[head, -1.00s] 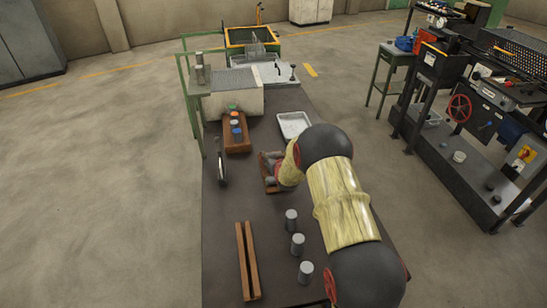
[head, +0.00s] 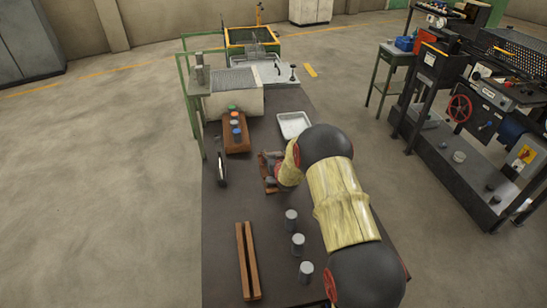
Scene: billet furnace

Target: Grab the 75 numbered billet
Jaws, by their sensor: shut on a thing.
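Three grey cylindrical billets stand upright in a row on the dark table: a far one (head: 291,217), a middle one (head: 298,241) and a near one (head: 305,270). No number on them can be read from here. My gripper (head: 271,168) is low over a brown wooden block (head: 270,188) left of my forearm, and is partly hidden by my wrist. It is shut on a small grey piece (head: 270,181) that looks like a billet. Its fingers and any number are too small to make out.
Two wooden rails (head: 247,262) lie at the front left. A wooden rack (head: 236,141) holds several coloured-topped pieces. The middle of the table left of the billets is bare.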

